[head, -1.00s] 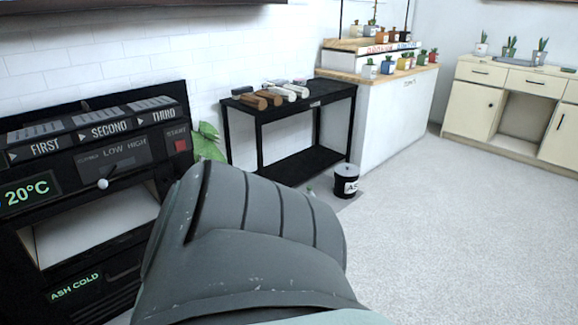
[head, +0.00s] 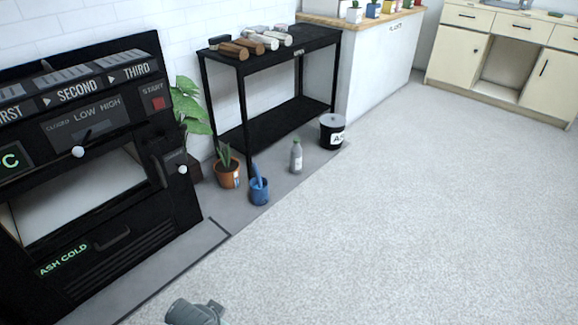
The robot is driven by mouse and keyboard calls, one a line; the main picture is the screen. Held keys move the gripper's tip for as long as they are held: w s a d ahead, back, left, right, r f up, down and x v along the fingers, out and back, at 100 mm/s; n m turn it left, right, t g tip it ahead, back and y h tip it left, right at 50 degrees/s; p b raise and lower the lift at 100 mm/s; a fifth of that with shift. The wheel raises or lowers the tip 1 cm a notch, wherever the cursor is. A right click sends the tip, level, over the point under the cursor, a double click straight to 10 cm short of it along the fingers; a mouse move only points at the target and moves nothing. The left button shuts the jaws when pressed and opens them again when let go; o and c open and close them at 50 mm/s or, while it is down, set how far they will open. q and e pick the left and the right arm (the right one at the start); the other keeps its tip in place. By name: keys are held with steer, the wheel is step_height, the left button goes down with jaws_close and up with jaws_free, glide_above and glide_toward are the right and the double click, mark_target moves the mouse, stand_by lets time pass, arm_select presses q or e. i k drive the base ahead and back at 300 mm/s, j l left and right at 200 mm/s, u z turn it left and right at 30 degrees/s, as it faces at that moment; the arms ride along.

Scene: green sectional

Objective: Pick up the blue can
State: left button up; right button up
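The blue can (head: 259,192) stands upright on the grey floor strip, between an orange plant pot and a grey bottle. A slanted blue part sticks up from its top; I cannot tell whether this is a spout or a separate thing. A grey piece of my own body shows at the bottom edge of the head view, well apart from the can. No gripper fingers show in this view.
A potted plant (head: 228,174), a grey bottle (head: 296,156) and a black ash bucket (head: 332,131) stand near the can. Behind is a black table (head: 318,50) with logs. A black oven unit (head: 140,217) stands left. The pale carpet (head: 400,220) is clear.

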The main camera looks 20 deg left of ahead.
mark_target(259, 186)
steer(key=u, duration=0.85)
steer(key=i+z, duration=0.3)
steer(key=i, duration=0.2)
